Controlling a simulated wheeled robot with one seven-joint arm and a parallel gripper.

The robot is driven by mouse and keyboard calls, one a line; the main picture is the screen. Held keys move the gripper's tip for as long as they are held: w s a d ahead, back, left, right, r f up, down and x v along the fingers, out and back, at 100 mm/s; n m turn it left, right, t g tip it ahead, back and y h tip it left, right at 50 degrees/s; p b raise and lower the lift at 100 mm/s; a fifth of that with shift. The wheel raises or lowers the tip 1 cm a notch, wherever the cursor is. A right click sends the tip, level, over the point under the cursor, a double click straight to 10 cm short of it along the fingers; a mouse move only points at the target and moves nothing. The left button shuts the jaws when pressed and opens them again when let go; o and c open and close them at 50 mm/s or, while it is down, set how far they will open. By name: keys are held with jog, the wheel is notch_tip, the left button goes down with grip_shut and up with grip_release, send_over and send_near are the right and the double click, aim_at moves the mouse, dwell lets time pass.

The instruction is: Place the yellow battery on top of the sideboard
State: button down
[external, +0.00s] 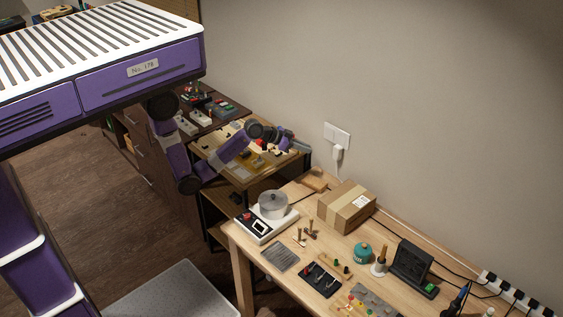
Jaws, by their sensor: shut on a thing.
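My purple arm reaches over a small wooden stand in the middle of the view. My gripper (287,142) is at its far end, near the wall and above the back part of the stand. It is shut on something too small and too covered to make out. I cannot pick out the yellow battery for certain. The dark brown sideboard (131,139) stands behind and left of the stand, partly hidden by my body and arm. Several small devices lie on its top, to the left of my gripper.
The small stand (236,179) holds several small parts. The workbench (318,238) in front carries a white scale (264,226) with a round pot, a cardboard box (346,207), a teal canister (362,253) and tools. The wall lies close behind. Floor is open at left.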

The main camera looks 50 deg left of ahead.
jog(key=a+f+n+y, duration=0.1)
jog(key=a, duration=0.4)
jog(key=s+a+f+n+t+y, duration=0.1)
jog(key=a, duration=0.3)
jog(key=s+a+f+n+y, duration=0.1)
jog(key=a, duration=0.4)
jog(key=shift+a+f+n+t, duration=0.3)
jog(key=shift+a, duration=0.05)
jog(key=shift+w, duration=0.1)
jog(key=shift+w+a+y+p, duration=0.1)
jog(key=shift+y+p, duration=0.2)
